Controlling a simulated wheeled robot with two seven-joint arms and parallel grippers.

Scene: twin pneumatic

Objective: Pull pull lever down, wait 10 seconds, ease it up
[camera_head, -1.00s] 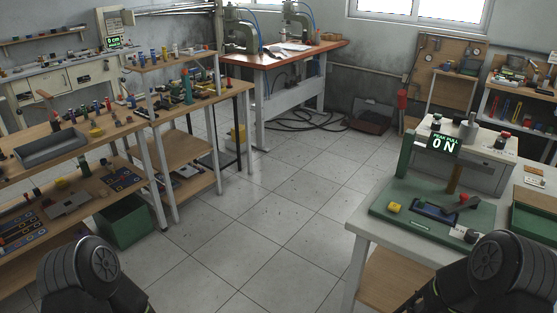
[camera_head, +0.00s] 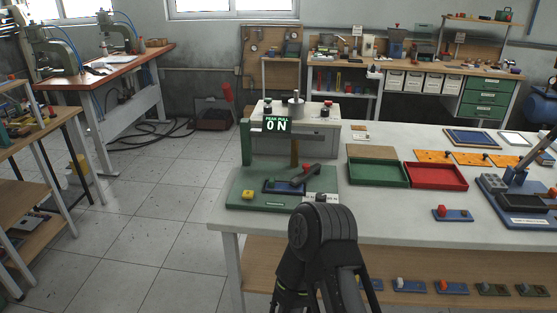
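A green-based pull tester (camera_head: 240,195) stands on the left end of the white table. Its display (camera_head: 277,124) reads "PEAK PULL 0 N". A dark lever (camera_head: 304,176) with a red knob at its end lies tilted over the base, in front of a brown upright post (camera_head: 294,152). I cannot tell for sure that it is the pull lever. A yellow block (camera_head: 247,195) sits at the base's left front. One dark arm link of mine rises just in front of the table. Neither of my grippers shows.
The white table (camera_head: 400,220) holds a green tray (camera_head: 378,172), a red tray (camera_head: 437,177), orange plates (camera_head: 470,157) and small fixtures. A workbench (camera_head: 20,150) stands at left. The tiled floor between is clear; black hoses (camera_head: 150,130) lie farther back.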

